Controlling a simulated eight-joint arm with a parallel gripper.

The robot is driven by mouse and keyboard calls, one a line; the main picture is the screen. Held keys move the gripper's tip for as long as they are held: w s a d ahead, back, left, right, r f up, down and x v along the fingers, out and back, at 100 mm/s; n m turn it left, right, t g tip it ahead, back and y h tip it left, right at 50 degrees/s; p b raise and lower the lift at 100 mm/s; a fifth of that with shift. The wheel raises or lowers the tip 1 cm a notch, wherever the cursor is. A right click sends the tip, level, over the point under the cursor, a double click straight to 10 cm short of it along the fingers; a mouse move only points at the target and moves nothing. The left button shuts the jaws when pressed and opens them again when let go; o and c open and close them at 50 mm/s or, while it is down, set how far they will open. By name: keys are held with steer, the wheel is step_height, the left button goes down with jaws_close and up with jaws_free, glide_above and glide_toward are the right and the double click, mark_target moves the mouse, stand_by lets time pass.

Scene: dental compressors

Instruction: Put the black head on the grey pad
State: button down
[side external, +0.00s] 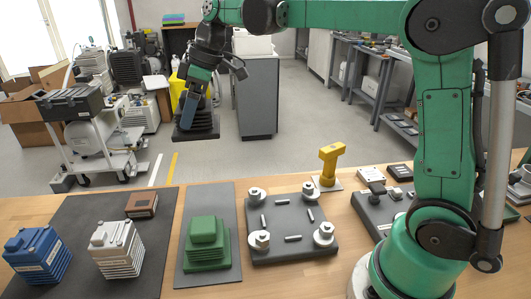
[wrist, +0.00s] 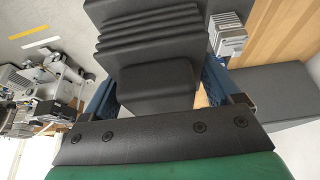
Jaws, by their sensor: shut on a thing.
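My gripper (side external: 190,112) has blue fingers and is shut on the black head (side external: 205,127), a dark finned block with a wide base. It hangs in the air beyond the table's far edge, roughly upright. In the wrist view, the black head (wrist: 150,50) sits between the two fingers and fills the top middle. The grey pad (side external: 208,194) is a long strip on the table, below and nearer the camera than the held head. A green stepped head (side external: 207,243) stands on its near part; its far part is bare.
A dark mat (side external: 85,205) left of the pad holds a blue head (side external: 38,255), a white head (side external: 117,250) and a brown block (side external: 141,205). A dark plate (side external: 290,218) with metal posts lies right. A yellow T-shaped piece (side external: 330,163) stands behind it.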

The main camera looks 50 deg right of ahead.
step_height(320, 180, down, 18)
stand_by(0.5)
steer(key=shift+f, duration=0.1)
jaws_free()
steer(key=v, duration=1.1)
steer(key=s+a+r+m+t+h, duration=0.1)
steer(key=s+a+m+t+h, duration=0.1)
steer(key=s+m, duration=0.7)
steer(key=shift+s+t+h, duration=0.6)
steer(key=shift+s+t, duration=0.4)
steer(key=shift+s, duration=0.5)
